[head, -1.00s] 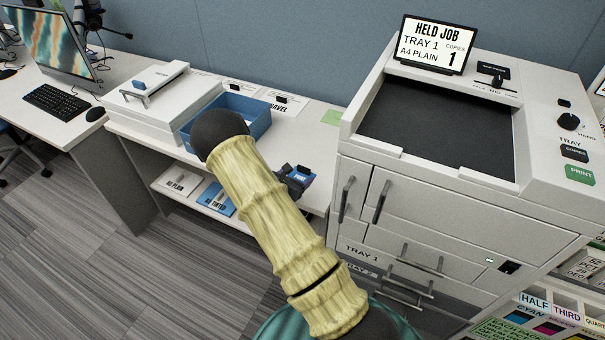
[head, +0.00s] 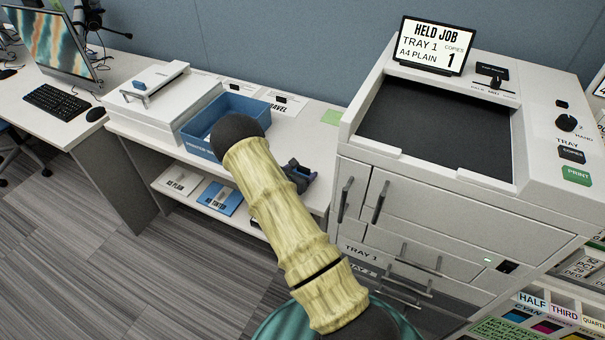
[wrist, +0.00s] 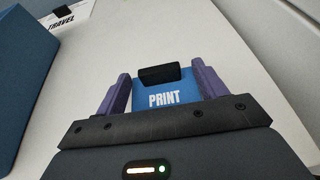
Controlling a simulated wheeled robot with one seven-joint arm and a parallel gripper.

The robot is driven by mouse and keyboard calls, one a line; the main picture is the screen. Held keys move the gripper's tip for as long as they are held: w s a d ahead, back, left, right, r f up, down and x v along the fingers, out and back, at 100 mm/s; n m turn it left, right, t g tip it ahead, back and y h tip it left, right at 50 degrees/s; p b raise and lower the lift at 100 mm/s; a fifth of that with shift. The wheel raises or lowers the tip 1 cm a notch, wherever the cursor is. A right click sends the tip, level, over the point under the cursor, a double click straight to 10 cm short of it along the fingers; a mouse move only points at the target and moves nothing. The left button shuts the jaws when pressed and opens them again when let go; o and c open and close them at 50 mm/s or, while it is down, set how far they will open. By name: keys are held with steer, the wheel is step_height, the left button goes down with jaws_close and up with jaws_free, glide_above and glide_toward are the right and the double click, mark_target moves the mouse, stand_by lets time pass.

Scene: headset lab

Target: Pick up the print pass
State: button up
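The print pass (wrist: 166,91) is a blue card marked PRINT with a raised black grip piece (wrist: 159,75) on it. In the wrist view it lies on the white counter between the purple fingers of my gripper (wrist: 162,86). The fingers are spread, one on each side of the card, with space between them and the black piece. Whether a finger touches the card's edge I cannot tell. In the head view my gripper (head: 298,172) is low over the counter beside the copier, partly hidden by my arm, and the pass is largely hidden there.
The copier (head: 470,215) stands right of my gripper. A blue tray (head: 257,104) is on the counter behind my arm, partly hidden by it. A card marked TRAVEL (wrist: 64,19) lies upper left in the wrist view. Paper packs (head: 222,199) lie on the shelf below.

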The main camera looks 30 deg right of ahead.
steer(key=c, duration=1)
step_height(320, 180, up, 10)
steer(key=shift+b, duration=0.3)
